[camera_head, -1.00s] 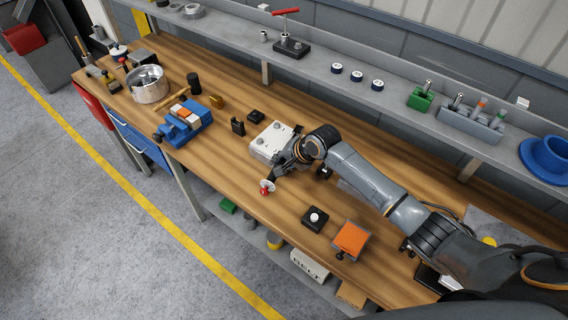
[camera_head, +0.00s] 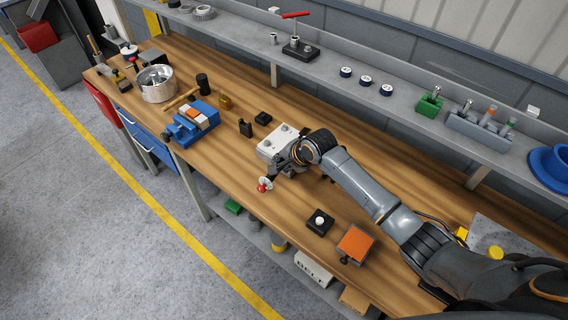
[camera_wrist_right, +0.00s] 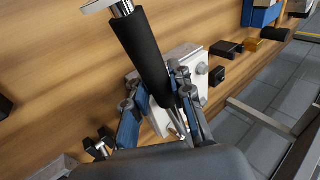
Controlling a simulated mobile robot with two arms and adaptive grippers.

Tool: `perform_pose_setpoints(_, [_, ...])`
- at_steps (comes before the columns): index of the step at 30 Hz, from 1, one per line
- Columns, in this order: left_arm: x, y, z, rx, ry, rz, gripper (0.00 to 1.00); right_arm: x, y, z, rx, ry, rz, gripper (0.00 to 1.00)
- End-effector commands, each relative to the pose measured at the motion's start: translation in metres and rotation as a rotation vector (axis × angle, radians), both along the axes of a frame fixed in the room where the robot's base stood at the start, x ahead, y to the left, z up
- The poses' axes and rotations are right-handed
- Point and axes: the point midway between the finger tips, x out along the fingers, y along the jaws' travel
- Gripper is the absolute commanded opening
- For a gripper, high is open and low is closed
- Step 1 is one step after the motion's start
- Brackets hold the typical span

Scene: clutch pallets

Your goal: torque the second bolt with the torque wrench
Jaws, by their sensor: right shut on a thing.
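The white block (camera_head: 272,143) with bolts on its top lies on the workbench; in the right wrist view it (camera_wrist_right: 160,122) shows behind the tool. One round bolt head (camera_wrist_right: 202,68) is visible there; the other bolts are partly hidden. My right gripper (camera_head: 290,167) is at the block's near side. In the right wrist view the gripper (camera_wrist_right: 172,108) is shut around the black handle of the torque wrench (camera_wrist_right: 142,45). The handle is tilted, with a silver end at the top. In the head view a red and pale wrench end (camera_head: 264,185) sticks out. Whether the wrench sits on a bolt is hidden. My left gripper is not in view.
A blue vise (camera_head: 193,122), a metal bowl (camera_head: 156,92) and small black blocks are on the bench to the left. A black button box (camera_head: 320,221) and an orange-topped box (camera_head: 355,243) are near the front edge. A grey shelf (camera_head: 330,65) runs behind.

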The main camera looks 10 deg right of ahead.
Motion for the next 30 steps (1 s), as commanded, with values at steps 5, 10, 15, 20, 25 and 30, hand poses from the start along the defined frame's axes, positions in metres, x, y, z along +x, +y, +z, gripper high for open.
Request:
perform_pose_setpoints(5, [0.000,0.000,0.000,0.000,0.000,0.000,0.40,-0.002,-0.002,0.002,0.002,-0.007,0.036,0.00])
perform_pose_setpoints(10, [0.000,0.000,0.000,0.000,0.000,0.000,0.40,-0.004,-0.003,0.002,0.002,-0.007,0.058,0.00])
perform_pose_setpoints(15, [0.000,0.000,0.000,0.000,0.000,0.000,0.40,-0.005,-0.003,0.002,0.001,-0.007,0.057,0.00])
perform_pose_setpoints(20, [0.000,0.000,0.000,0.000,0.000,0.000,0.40,-0.005,-0.003,0.005,0.002,-0.007,0.058,0.00])
perform_pose_setpoints(25, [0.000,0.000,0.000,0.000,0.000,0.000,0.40,-0.004,-0.003,0.014,0.001,-0.008,0.058,0.00])
perform_pose_setpoints(30, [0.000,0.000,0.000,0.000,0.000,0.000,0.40,-0.004,-0.004,0.022,0.000,-0.009,0.057,0.00])
